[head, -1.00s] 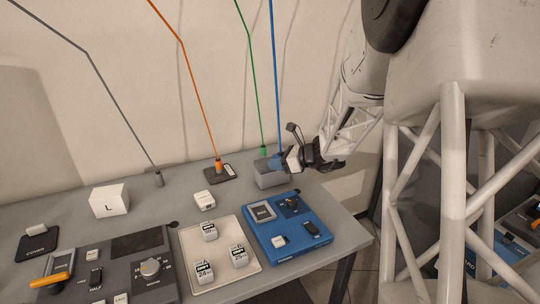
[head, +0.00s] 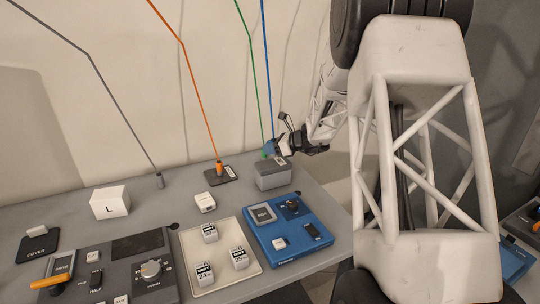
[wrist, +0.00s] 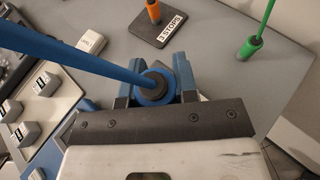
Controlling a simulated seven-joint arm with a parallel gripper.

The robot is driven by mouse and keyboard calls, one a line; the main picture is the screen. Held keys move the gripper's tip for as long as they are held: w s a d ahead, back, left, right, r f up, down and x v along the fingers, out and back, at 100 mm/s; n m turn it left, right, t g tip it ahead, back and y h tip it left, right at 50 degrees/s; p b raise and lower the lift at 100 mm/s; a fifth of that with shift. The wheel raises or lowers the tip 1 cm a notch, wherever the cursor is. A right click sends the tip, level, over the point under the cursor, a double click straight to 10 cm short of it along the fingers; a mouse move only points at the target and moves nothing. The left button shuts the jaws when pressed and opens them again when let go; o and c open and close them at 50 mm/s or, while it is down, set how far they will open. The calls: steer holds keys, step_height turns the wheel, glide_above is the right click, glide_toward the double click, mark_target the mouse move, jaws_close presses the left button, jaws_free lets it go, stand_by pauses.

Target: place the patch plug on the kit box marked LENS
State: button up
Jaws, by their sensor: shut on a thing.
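The blue patch plug (head: 268,148) is in my gripper (head: 273,147), with its blue cable running up. In the wrist view the plug (wrist: 153,92) sits between the two fingers of my gripper (wrist: 152,84), which is shut on it. The gripper is raised near the wall, just above and behind a grey box (head: 270,181). This box has a pale label on top, too small to read. A white box marked L (head: 109,203) stands at the left. I cannot read LENS on any box.
A green plug (wrist: 250,47) stands close to my gripper. An orange plug (head: 219,168) stands on a dark pad marked 3 STOPS (wrist: 166,30). In front are a blue panel (head: 273,241), a cream tray (head: 219,275) with several cubes, and a dark control panel (head: 122,276).

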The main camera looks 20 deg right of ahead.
mark_target(270, 162)
steer(key=shift+w+d+f, duration=0.1)
steer(key=shift+w+d, duration=0.05)
steer(key=shift+w, duration=0.3)
steer(key=shift+f, duration=1.75)
steer(key=o, duration=0.9)
steer(key=shift+f, duration=0.1)
steer(key=v, duration=1.2)
